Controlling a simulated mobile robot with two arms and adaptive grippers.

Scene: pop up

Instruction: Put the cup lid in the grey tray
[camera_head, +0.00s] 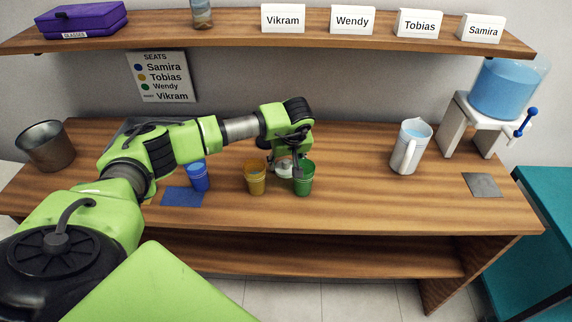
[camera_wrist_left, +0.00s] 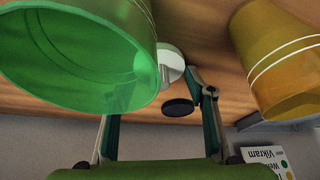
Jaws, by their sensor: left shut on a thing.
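My left gripper (camera_head: 284,160) is low over the table, behind and between the yellow cup (camera_head: 255,178) and the green cup (camera_head: 304,180). It is shut on a small white round piece, which looks like the cup lid (camera_head: 285,171). In the left wrist view the white lid (camera_wrist_left: 171,56) is at the fingertips (camera_wrist_left: 176,74), partly hidden by the green cup (camera_wrist_left: 75,60). The yellow cup (camera_wrist_left: 278,60) is to the right there. A grey flat thing, possibly the grey tray (camera_head: 128,127), shows behind my left arm and is mostly hidden. My right gripper is out of view.
A blue cup (camera_head: 198,177) stands by a blue mat (camera_head: 182,197). A metal bucket (camera_head: 46,147) is at far left. A white pitcher (camera_head: 410,147), water dispenser (camera_head: 508,92) and grey square (camera_head: 482,185) are right. A shelf (camera_head: 230,28) overhangs the table. The table's right middle is clear.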

